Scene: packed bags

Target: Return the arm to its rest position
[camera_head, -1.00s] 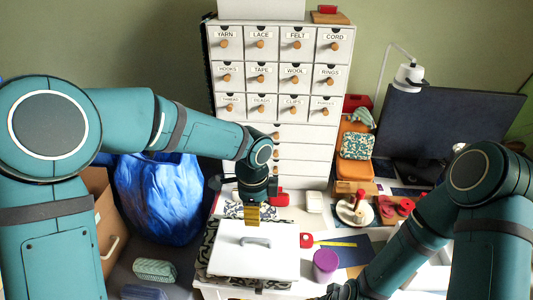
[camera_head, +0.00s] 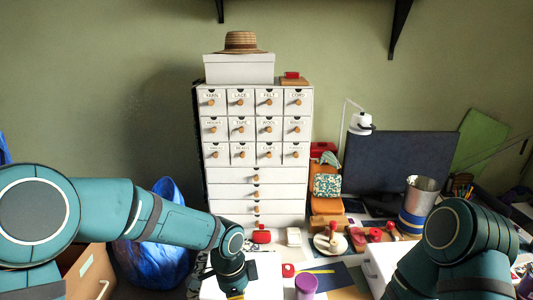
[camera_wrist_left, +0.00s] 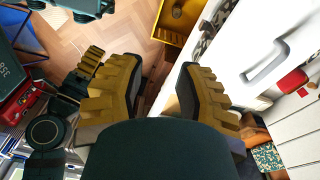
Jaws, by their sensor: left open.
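My left arm (camera_head: 165,222) reaches in from the left in the head view. My left gripper (camera_head: 236,293) points down at the bottom edge, where its fingers are mostly cut off. In the left wrist view, the yellow-padded fingers (camera_wrist_left: 160,82) stand apart with nothing between them. A white lid with a grey handle (camera_wrist_left: 268,62) lies to the right of the fingers, apart from them. Part of that white surface (camera_head: 268,272) also shows beside the gripper in the head view. My right arm (camera_head: 455,250) is bent at the lower right, its gripper out of frame.
A white drawer cabinet (camera_head: 255,165) stands behind, with a straw hat (camera_head: 241,41) on its box. A blue bag (camera_head: 150,262) is left, near a cardboard box (camera_head: 92,278). A purple cup (camera_head: 306,286), metal can (camera_head: 418,205) and monitor (camera_head: 400,165) are right.

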